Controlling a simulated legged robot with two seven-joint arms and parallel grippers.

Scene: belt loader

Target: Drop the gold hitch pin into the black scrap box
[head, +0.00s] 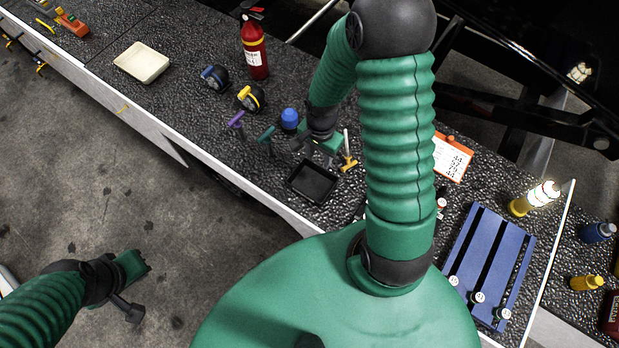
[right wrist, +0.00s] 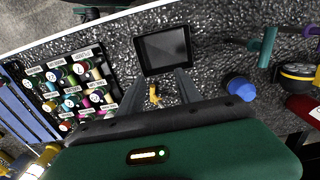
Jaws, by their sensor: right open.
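The gold hitch pin (right wrist: 154,95) shows between the fingers of my right gripper (right wrist: 160,77) in the right wrist view. In the head view a yellow piece that looks like the pin (head: 348,164) lies just right of the black scrap box. The black scrap box (head: 313,182) is a shallow open tray near the bench's front edge; it also shows beyond my fingertips in the right wrist view (right wrist: 164,33). My right gripper (head: 326,152) is open above the bench. My left gripper (head: 138,266) is over the floor, away from the bench; its jaw gap is unclear.
A blue-capped bottle (head: 289,119), purple-handled tool (head: 236,120) and yellow-topped round item (head: 250,98) stand left of the right gripper. A rack of labelled small parts (right wrist: 75,85) is beside it. A blue slatted rack (head: 490,262) and fire extinguisher (head: 254,50) are farther off.

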